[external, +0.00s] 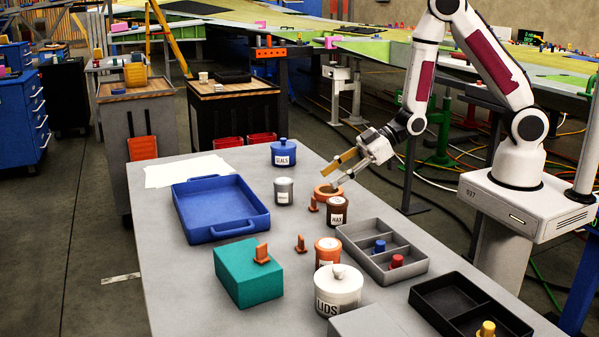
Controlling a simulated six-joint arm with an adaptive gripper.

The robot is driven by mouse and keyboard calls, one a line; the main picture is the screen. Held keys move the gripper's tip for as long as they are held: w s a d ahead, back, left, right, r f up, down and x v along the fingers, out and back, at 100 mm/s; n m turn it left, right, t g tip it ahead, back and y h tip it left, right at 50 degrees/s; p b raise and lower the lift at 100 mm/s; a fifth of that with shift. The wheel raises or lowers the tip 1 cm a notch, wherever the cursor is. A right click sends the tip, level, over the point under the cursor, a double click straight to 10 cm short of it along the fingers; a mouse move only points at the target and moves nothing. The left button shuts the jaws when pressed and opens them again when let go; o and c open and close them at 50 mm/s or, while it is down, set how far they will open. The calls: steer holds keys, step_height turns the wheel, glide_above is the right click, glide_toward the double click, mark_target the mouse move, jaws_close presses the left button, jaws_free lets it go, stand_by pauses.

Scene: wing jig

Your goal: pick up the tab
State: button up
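Several small orange tabs with upright fins are in view. One tab (262,254) stands on top of the teal box (240,280). A second tab (301,243) stands on the bare table, right of that box. A third tab (313,204) stands beside an orange ring-shaped piece (326,190). The frame does not show which one the task means. My gripper (337,172) is above the table's far right side, near the ring and the third tab. Its two fingers look apart, with nothing clearly visible between them. It appears apart from every tab.
The WAX jar (337,214), grey jar (284,192), SEALS jar (284,155), orange jar (327,254) and LIDS jar (338,292) stand close around. A blue tray (235,228), grey divided tray (370,266) and black tray (445,317) flank them. The table's left front (185,290) is clear.

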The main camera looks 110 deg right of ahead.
mark_target(314, 198)
steer(key=f, duration=0.2)
steer(key=s+d+f+t, duration=0.1)
steer(key=shift+m, duration=0.3)
steer(key=shift+s+d+f+m+t, duration=0.15)
steer(key=shift+s+f+m+t, duration=0.25)
steer(key=shift+f, duration=0.4)
steer(key=shift+x, duration=1.25)
steer(key=shift+w, duration=0.15)
steer(key=shift+x, duration=2.45)
jaws_close()
